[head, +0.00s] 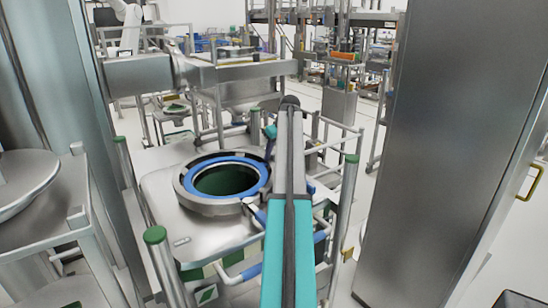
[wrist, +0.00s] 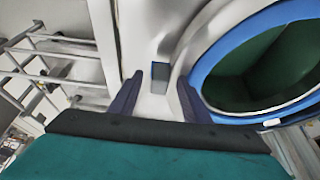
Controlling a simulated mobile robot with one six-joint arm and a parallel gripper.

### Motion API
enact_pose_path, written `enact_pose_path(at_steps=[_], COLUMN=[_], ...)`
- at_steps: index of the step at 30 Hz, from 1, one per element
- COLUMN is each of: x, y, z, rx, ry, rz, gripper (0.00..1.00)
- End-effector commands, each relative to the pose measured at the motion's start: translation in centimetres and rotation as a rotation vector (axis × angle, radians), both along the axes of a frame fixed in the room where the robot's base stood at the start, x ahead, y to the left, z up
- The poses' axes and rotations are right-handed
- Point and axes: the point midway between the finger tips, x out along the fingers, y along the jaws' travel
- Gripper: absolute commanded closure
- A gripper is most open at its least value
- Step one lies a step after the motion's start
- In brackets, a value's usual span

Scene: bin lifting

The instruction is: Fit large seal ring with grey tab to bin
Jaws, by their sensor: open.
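The bin (head: 165,205) has a flat metal top with a round opening. A blue ring (head: 184,171), likely the large seal ring, lies around the opening inside a metal collar; it also shows at the right of the wrist view (wrist: 198,72). A small grey tab (wrist: 160,73) is beside the ring in the wrist view; I cannot tell whether it joins the blue ring. My gripper (wrist: 160,84) is open, with one dark finger on each side of the tab in the picture. Contact cannot be seen. In the head view my arm hides most of the gripper.
Green-capped posts (head: 154,236) and rails stand around the bin. A tall metal panel (head: 450,140) stands close on the right. A metal stand with a round dish (head: 25,185) is at the left. Racks and other stations fill the back; bare floor shows between them.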

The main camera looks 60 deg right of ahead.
Motion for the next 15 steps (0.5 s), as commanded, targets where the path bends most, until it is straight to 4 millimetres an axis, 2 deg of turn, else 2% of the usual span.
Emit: enact_pose_path(at_steps=[15], x=[-2.6], y=[1.0], z=[6.9], rx=[-0.002], ry=[-0.002], rz=[0.0], gripper=[0.56])
